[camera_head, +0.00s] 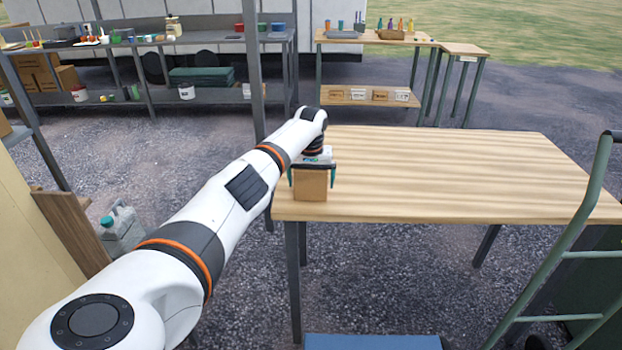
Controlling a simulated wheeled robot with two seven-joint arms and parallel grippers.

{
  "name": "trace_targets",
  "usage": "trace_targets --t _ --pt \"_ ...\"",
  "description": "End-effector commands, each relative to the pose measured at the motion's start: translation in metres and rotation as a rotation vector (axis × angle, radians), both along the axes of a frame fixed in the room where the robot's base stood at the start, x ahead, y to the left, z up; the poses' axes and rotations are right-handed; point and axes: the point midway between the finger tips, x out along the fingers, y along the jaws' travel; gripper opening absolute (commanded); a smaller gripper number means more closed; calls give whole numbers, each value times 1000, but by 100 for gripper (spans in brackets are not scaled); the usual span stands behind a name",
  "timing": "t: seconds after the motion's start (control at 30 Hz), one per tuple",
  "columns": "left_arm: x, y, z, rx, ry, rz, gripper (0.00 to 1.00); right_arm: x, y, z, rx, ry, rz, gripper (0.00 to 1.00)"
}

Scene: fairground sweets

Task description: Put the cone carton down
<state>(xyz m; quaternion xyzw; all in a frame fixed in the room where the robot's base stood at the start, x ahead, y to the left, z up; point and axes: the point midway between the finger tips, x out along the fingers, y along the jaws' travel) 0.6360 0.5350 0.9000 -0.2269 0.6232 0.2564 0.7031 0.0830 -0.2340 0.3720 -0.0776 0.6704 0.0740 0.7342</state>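The cone carton (310,189) is a small brown box at the near left corner of the wooden table (450,175). My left gripper (311,178) reaches down over it from above, with one green-tipped finger against each side. It is shut on the carton. The carton looks upright, and its lower edge is at or very near the table top; I cannot tell whether it touches. Its top is partly hidden by the gripper. My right gripper is not in view.
The rest of the table top is bare. A green hand truck (572,235) stands at the right front. A blue object (372,342) lies below the table's front. Loaded shelves (215,95) and a second wooden stand (365,97) are behind. A jug (122,228) sits at left.

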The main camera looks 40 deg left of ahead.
Motion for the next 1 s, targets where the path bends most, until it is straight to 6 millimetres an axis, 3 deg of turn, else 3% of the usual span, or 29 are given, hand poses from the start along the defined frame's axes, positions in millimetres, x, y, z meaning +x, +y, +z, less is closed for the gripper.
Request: trace_targets --t 0.2,0.33,0.73,1.0 --pt "0 0 1 0 0 0 100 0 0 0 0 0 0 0" --pt "0 0 13 1 -3 0 100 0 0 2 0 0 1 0" --pt "-7 -7 93 0 -5 0 100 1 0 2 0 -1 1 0" --pt "-10 -9 121 0 -1 1 100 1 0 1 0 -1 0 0"
